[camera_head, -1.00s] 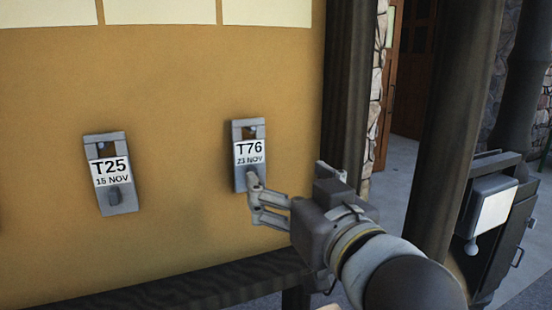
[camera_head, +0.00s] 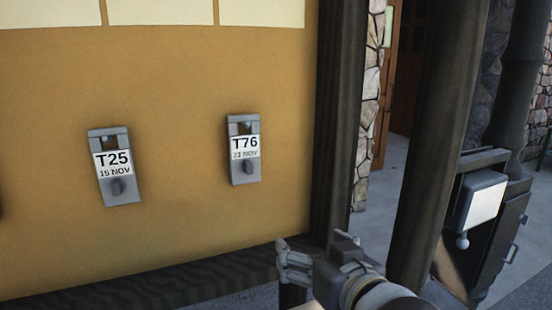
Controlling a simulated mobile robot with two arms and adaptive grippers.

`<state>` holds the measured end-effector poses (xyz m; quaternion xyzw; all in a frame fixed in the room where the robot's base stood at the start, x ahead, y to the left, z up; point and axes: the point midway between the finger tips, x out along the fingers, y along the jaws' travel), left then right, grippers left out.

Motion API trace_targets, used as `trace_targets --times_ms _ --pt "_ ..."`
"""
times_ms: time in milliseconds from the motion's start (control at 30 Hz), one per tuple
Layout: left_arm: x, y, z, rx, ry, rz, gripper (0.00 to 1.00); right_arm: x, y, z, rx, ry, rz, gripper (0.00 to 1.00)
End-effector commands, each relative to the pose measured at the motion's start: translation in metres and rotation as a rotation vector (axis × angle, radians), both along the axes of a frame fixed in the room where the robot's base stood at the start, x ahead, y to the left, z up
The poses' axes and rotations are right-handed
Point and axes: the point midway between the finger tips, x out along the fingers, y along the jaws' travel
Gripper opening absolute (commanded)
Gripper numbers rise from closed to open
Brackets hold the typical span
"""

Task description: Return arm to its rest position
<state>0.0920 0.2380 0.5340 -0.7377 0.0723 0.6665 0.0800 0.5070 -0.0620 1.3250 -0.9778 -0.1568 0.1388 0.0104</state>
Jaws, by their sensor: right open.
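My right gripper (camera_head: 287,262) is at the lower middle of the head view, in front of the board's lower right corner. Its fingers point left, and it appears open with nothing between them. It is apart from the grey holder with the T76 tag (camera_head: 244,148), which hangs on the yellow board above and to the left of it. Another grey holder with the T25 tag (camera_head: 113,164) hangs further left. My left gripper does not show.
The yellow board (camera_head: 180,85) fills the left and middle, with a dark ledge (camera_head: 150,290) along its bottom. Dark posts (camera_head: 440,140) stand to the right. A dark cabinet with a white panel (camera_head: 483,208) is at the far right. Grey pavement lies between.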

Motion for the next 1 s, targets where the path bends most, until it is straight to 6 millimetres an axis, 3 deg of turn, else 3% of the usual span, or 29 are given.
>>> trace_targets --times_ms 33,267,500,700,1000 --pt "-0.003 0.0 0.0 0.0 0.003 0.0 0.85 -0.002 -0.007 -0.026 -0.008 0.055 -0.012 0.85" --pt "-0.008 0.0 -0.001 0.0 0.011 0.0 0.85 -0.028 -0.044 -0.141 -0.067 0.3 -0.065 0.85" --pt "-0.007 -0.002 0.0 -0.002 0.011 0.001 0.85 -0.094 -0.085 -0.253 -0.158 0.565 -0.105 0.85" --pt "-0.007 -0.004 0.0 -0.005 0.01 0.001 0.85 -0.158 -0.114 -0.316 -0.232 0.749 -0.118 0.85" --pt "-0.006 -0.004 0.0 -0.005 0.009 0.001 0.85 -0.24 -0.145 -0.367 -0.319 0.944 -0.118 0.85"
